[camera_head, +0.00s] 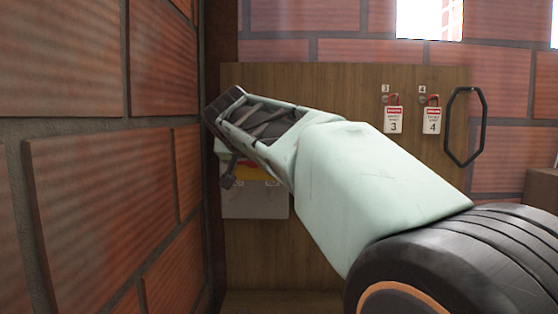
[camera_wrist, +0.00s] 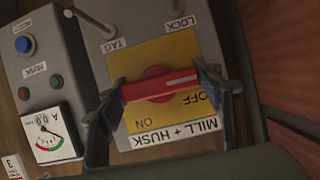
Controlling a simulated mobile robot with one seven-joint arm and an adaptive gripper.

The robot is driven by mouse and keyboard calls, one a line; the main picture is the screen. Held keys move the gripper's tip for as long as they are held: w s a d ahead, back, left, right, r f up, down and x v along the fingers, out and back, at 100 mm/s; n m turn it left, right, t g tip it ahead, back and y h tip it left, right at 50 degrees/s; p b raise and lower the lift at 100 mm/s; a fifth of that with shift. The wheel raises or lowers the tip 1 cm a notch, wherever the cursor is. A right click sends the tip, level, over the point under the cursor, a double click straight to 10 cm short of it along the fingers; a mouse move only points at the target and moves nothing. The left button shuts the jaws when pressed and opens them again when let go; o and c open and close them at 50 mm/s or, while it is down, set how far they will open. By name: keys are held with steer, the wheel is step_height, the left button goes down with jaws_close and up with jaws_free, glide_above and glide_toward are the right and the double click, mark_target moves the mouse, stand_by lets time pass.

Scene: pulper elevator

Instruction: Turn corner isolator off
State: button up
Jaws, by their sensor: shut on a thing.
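The corner isolator is a grey box (camera_head: 256,203) low on the wooden board beside the brick corner, mostly hidden behind my arm in the head view. In the wrist view its face has a yellow plate (camera_wrist: 133,63) with upside-down ON and OFF marks and a "MILL + HUSK" label. Its red rotary handle (camera_wrist: 150,88) lies nearly level in the picture, its white line on the right near OFF. My gripper (camera_wrist: 163,93) is shut on the handle, one dark finger at each end. In the head view a fingertip of my gripper (camera_head: 229,178) shows before the box.
A grey HUSK panel (camera_wrist: 42,68) with a blue button and a dial gauge (camera_wrist: 50,133) stands to the left in the wrist view. Tags 3 (camera_head: 394,121) and 4 (camera_head: 432,121) and a black loop handle (camera_head: 465,125) are on the right. The brick wall (camera_head: 110,200) closely borders my gripper's left.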

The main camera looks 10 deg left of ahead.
steer(key=shift+f, duration=0.1)
stand_by(0.5)
steer(key=o, duration=1.2)
steer(key=shift+c, duration=0.2)
steer(key=v, duration=1.2)
